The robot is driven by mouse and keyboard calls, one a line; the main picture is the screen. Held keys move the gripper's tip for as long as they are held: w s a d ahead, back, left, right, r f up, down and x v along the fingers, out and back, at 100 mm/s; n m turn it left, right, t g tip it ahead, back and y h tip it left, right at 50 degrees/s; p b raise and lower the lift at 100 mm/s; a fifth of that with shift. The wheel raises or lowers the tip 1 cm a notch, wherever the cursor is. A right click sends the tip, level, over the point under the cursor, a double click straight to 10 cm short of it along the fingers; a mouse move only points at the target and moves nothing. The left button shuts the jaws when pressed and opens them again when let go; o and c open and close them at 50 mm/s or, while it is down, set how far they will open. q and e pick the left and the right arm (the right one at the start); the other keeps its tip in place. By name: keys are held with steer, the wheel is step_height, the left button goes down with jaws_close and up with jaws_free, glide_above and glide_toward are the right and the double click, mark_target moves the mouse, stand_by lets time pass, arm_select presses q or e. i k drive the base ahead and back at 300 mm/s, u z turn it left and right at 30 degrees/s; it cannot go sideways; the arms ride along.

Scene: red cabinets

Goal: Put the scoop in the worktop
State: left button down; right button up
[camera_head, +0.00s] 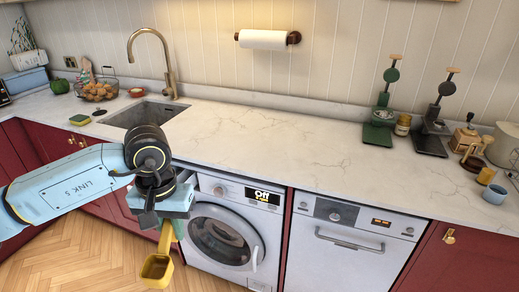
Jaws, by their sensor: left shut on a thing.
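My left gripper (166,218) is in front of the washing machine's left edge, below the worktop's front edge. It points down and is shut on a yellow scoop (157,268). The scoop hangs down from the gripper, with its square bowl lowest, above the wooden floor. The upper end of the scoop's handle is hidden by the gripper. The pale marble worktop (270,145) runs across the picture behind and above the scoop. My right gripper is not in the picture.
The worktop's middle is clear. A sink (135,114) and a fruit basket (97,90) are at the left. A green press (380,120), a dark press (433,125) and a blue cup (494,194) stand at the right. The washing machine (225,235) and dishwasher (340,245) are below.

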mark_target(208, 137)
steer(key=z, duration=0.25)
steer(key=k, duration=0.35)
steer(key=u, duration=1.1)
steer(key=i, duration=1.9)
steer(key=z, duration=1.3)
steer(key=i, duration=0.3)
steer(key=z, duration=0.25)
